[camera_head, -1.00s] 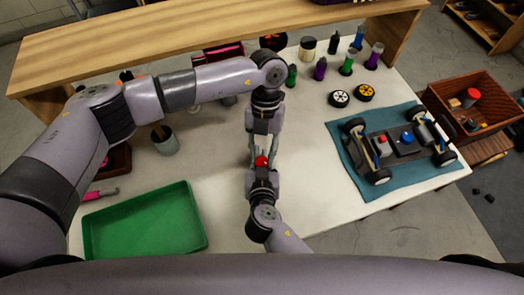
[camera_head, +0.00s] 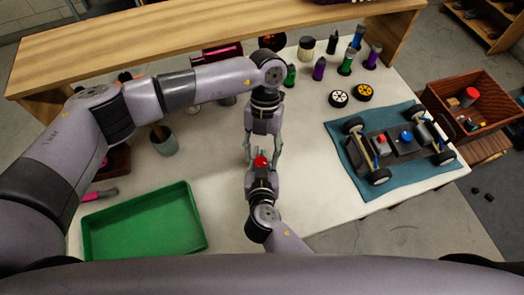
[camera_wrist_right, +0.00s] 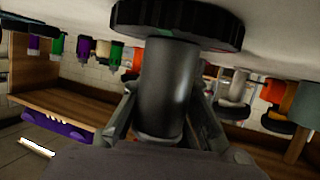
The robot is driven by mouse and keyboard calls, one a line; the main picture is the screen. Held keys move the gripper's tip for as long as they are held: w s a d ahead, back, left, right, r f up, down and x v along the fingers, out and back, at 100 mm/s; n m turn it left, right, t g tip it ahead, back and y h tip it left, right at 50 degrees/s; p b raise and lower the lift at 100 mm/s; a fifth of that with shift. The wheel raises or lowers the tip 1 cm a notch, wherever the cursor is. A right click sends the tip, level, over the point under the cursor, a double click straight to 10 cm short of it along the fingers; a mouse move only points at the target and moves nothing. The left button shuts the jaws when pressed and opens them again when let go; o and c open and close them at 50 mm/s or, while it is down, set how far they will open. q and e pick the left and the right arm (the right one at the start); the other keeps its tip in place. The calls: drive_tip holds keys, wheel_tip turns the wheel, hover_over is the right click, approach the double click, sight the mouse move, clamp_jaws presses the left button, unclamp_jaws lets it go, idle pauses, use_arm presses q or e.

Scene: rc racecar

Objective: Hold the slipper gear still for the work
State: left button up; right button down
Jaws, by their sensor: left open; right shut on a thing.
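In the right wrist view the slipper gear (camera_wrist_right: 180,25) shows as a black toothed disc on a thick dark grey cylinder. My right gripper (camera_wrist_right: 165,125) is shut on the cylinder, one finger on each side. In the head view my right gripper (camera_head: 261,168) comes up from below, with a small red part (camera_head: 261,160) at its tip; the gear's disc is not clear there. My left gripper (camera_head: 262,148) is open just above it in the picture, its fingers spread either side of the red part. I cannot tell whether they touch anything.
A green tray (camera_head: 145,222) lies on the white table at left. An RC car chassis (camera_head: 400,145) stands on a teal mat (camera_head: 375,187) at right, with two wheels (camera_head: 351,94) and several bottles behind. A wooden crate (camera_head: 475,85) stands beyond. The table's front centre is clear.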

use_arm(q)
drive_tip(key=shift+r, duration=0.1)
drive_tip(key=v, duration=1.1)
drive_tip(key=shift+w+r, duration=0.25)
drive_tip(key=shift+r, duration=0.1)
